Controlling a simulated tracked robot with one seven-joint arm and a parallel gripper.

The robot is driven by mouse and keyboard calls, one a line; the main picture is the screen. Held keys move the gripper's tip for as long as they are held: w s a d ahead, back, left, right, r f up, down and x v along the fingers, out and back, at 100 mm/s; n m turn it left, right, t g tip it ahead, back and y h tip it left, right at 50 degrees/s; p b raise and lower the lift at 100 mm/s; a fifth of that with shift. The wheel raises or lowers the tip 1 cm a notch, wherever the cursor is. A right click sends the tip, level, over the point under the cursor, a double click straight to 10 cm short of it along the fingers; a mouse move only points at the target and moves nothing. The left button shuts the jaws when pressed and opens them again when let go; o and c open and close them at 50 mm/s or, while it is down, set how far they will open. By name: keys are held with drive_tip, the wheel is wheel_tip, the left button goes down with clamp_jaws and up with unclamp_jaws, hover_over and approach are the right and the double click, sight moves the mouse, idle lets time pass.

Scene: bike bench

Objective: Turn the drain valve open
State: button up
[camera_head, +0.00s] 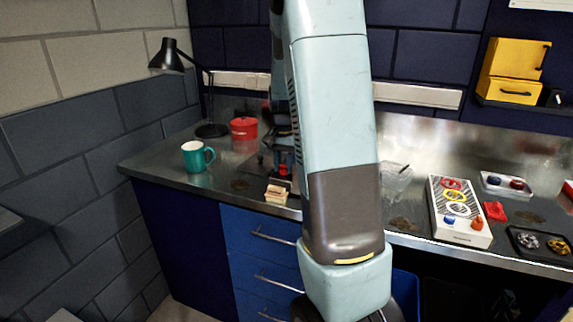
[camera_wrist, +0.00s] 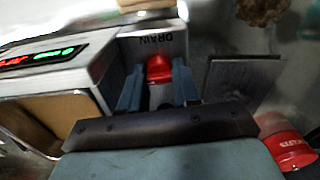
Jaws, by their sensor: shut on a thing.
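The drain valve's red handle (camera_wrist: 158,68) shows in the wrist view beside a grey panel lettered DRAIN (camera_wrist: 150,42). My gripper (camera_wrist: 157,88) has one blue-grey finger on each side of the handle and is shut on it. The lower part of the valve is hidden between the fingers and behind the gripper body.
Beside the valve is a unit with a lit red and green display (camera_wrist: 45,57). A red tin (camera_head: 243,128), a teal mug (camera_head: 196,156) and a black lamp (camera_head: 170,57) stand on the metal bench's left. A white board with coloured rings (camera_head: 466,228) lies at right.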

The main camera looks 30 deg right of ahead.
sight(283, 165)
drive_tip(key=shift+w+r, duration=0.1)
drive_tip(key=shift+w, duration=0.05)
drive_tip(key=o, duration=1.1)
drive_tip(key=shift+c, duration=0.2)
drive_tip(key=shift+r, duration=3.85)
drive_tip(key=shift+a, duration=0.1)
